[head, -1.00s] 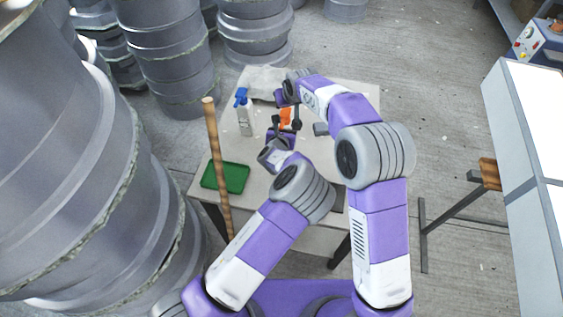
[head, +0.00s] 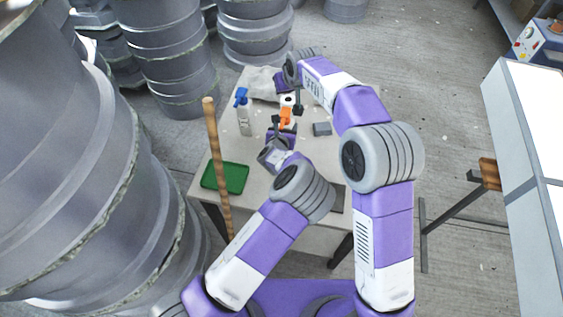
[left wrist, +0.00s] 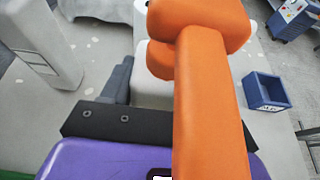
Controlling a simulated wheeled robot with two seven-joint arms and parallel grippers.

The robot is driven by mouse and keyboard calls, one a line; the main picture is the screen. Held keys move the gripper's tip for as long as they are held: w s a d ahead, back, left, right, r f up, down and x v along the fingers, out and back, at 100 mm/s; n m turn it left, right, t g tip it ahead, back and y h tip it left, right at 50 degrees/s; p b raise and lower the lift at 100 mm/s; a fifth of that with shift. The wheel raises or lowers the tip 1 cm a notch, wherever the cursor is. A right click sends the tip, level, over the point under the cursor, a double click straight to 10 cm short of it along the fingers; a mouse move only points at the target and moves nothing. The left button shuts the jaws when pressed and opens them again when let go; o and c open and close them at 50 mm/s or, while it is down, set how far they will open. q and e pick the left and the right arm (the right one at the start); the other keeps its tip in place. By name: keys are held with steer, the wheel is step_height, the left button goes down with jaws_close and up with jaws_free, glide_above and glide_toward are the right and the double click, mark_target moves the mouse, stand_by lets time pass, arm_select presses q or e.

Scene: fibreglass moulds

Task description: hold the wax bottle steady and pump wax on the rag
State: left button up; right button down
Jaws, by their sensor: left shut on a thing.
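The wax bottle is white with an orange pump head (head: 286,118) and stands upright on the table. In the left wrist view the orange pump head (left wrist: 200,25) looms large, with the white bottle body (left wrist: 150,88) partly hidden behind it. My left gripper (head: 281,133) is shut on the bottle from the near side; one grey finger shows beside it in the left wrist view. My right gripper (head: 298,106) is small and dark just above and beyond the pump head; its jaw opening is unclear. The grey rag (head: 262,84) lies crumpled at the table's far edge, partly behind my right arm.
A white spray bottle with a blue trigger (head: 244,115) stands left of the wax bottle. A small blue-grey box (head: 321,129) sits to its right. A green tray (head: 226,177) lies at the front left. A wooden pole (head: 217,165) rises by the table's left edge.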

arm_select(q)
steer(key=o, duration=1.3)
steer(key=shift+c, duration=0.2)
arm_select(e)
steer(key=shift+r, duration=0.2)
